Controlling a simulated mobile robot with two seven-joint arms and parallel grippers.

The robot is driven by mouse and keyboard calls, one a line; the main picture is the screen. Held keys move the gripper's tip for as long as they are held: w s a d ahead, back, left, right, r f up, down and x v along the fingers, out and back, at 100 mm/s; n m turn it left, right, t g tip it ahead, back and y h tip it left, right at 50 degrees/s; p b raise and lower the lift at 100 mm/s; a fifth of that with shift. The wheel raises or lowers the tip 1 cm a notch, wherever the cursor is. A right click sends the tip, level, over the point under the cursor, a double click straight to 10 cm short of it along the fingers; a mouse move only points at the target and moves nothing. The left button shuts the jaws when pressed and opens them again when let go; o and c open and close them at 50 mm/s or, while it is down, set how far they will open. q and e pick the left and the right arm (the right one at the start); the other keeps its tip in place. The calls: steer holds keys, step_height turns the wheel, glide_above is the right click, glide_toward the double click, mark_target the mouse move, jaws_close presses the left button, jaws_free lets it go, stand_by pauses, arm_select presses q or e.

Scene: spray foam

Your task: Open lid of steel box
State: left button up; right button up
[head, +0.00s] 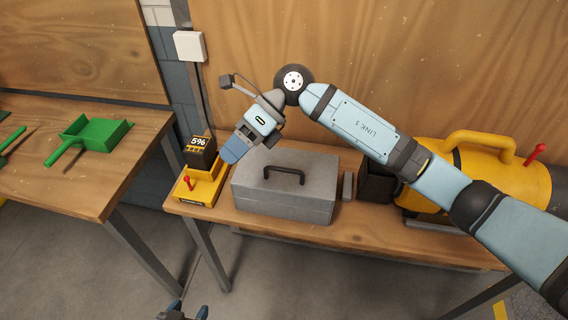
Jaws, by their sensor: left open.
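The grey steel box (270,206) stands on the wooden workbench in the middle of the head view. Its lid (318,172) is down, with a black handle (284,170) on top. My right arm comes in from the right above the bench. My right gripper (232,152) points down and left near the box's back left corner. Its fingers are seen side-on, so I cannot tell the gap between them or whether they touch the box. My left gripper (184,310) is open at the bottom edge, in front of and below the bench, only its tips showing.
A yellow cylindrical machine (460,160) lies at the right, partly behind my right arm. A green dustpan (95,132) lies on the left bench (60,185). A wooden panel rises behind.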

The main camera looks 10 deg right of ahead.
steer(key=w+d+t+h, duration=0.2)
steer(key=w+d+h, duration=0.3)
steer(key=d+h, duration=0.1)
steer(key=r+t+h, duration=0.1)
steer(key=r+h, duration=0.1)
steer(key=h, duration=0.1)
glide_above(284, 163)
steer(key=s, duration=0.3)
steer(key=shift+n, duration=0.3)
steer(key=p+x, duration=0.2)
steer(key=x, duration=1.1)
steer(key=shift+w+d+f, duration=0.1)
steer(key=shift+d+f, duration=0.05)
steer(key=shift+f, duration=0.15)
jaws_close()
